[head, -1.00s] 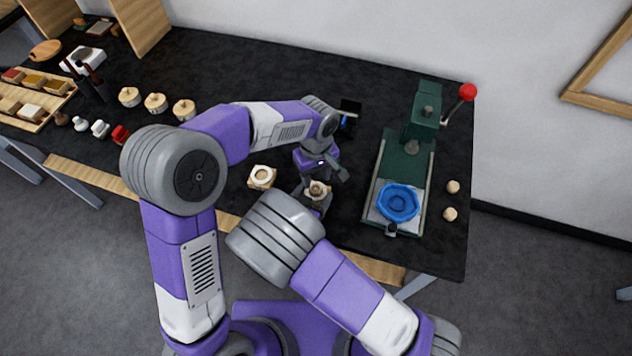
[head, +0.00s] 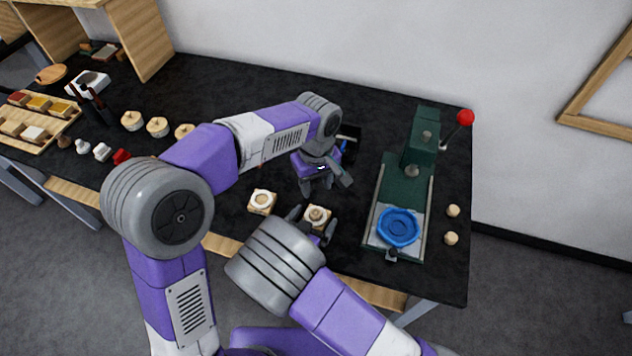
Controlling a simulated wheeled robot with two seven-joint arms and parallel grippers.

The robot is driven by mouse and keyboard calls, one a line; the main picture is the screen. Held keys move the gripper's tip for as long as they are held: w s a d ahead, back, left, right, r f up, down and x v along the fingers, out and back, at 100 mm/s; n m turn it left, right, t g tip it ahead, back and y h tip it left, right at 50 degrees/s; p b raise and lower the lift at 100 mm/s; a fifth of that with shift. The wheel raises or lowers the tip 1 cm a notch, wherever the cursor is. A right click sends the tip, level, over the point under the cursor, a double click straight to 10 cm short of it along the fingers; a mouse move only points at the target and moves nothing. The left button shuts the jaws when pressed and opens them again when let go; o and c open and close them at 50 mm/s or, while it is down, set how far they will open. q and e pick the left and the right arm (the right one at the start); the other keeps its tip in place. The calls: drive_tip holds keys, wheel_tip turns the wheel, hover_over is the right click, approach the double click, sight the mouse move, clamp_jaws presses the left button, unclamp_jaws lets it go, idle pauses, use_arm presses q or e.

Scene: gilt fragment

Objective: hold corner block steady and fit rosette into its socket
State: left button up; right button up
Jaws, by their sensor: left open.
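The corner block (head: 306,222) is a small pale square piece at the front middle of the bench. A round cream piece that looks like the rosette (head: 318,213) lies on its top; I cannot tell how deep it sits. My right gripper (head: 312,223) has one finger on either side of this block and appears shut on it; its wrist hides the near side. My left gripper (head: 322,188) is open and empty, a little beyond and above the block, pointing down.
A similar pale block with a ring (head: 262,201) stands just left. A green press (head: 408,190) with a blue dish (head: 398,228) and red-knobbed lever stands right. Round wooden pieces (head: 157,126) and a sample tray (head: 32,128) are at left. A dark tray (head: 348,138) lies behind my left gripper.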

drive_tip(key=v, duration=1.2)
